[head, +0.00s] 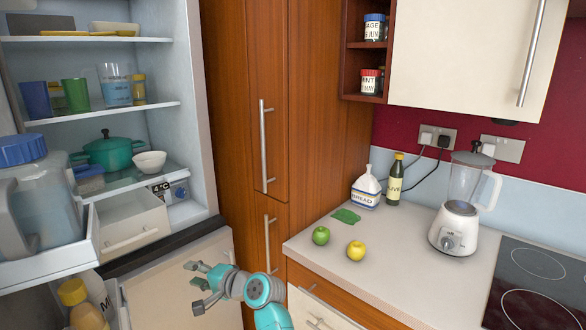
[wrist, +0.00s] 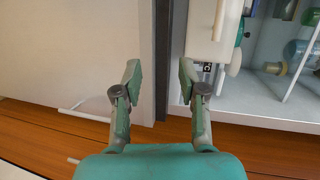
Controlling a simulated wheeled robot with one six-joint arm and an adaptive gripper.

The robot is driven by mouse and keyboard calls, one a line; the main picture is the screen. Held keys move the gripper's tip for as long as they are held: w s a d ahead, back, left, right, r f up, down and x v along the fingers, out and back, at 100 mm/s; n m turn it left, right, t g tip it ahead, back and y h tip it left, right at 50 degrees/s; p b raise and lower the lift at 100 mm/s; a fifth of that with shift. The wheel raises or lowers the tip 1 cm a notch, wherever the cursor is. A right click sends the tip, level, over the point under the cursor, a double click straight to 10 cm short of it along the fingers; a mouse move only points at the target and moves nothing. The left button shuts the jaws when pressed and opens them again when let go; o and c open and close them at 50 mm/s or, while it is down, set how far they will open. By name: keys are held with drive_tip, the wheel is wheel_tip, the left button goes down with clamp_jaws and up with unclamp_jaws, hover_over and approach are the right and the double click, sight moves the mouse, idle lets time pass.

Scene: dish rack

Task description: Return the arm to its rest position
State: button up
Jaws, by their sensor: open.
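My gripper (head: 195,285) is at the lower middle of the head view, in front of the pale panel (head: 160,280) below the fridge compartment. Its two fingers are spread apart with nothing between them. In the wrist view the open fingers (wrist: 160,80) point at a dark vertical edge (wrist: 167,60) between a pale panel on the left and white shelves on the right. My teal arm reaches in from the bottom of the head view.
The open fridge (head: 110,38) holds a teal pot (head: 108,155) and a white bowl (head: 149,162). A drawer (head: 325,308) is just right of my arm.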

drive_tip(key=s+d+f+t+h, duration=0.25)
drive_tip(key=s+d+f, duration=0.55)
drive_tip(key=d+f, duration=0.4)
drive_tip(key=s+d+f+t+h, duration=0.2)
drive_tip(key=s+d+f+h, duration=0.35)
drive_tip(key=d+f, duration=0.7)
drive_tip(key=s+d+f+t+h, duration=0.1)
drive_tip(key=s+d+f, duration=0.1)
drive_tip(key=s+d, duration=0.55)
drive_tip(key=s+d+f+t+h, duration=0.15)
drive_tip(key=s+d, duration=0.25)
drive_tip(key=s, duration=0.6)
drive_tip(key=s+d+r+n+h, duration=0.1)
drive_tip(key=s+d, duration=0.2)
drive_tip(key=s, duration=0.3)
drive_tip(key=s+d+r, duration=0.2)
drive_tip(key=s, duration=0.3)
drive_tip(key=s+d+r+n+h, duration=0.1)
drive_tip(key=s+d+r+n, duration=0.1)
drive_tip(key=s+r, duration=0.5)
drive_tip(key=s+d+r+n+t+h, duration=0.1)
drive_tip(key=s+d+r+n, duration=0.1)
drive_tip(key=s+r, duration=0.5)
drive_tip(key=shift+s+d+r, duration=0.15)
drive_tip(key=shift+s+d, duration=0.15)
drive_tip(key=shift+s, duration=0.95)
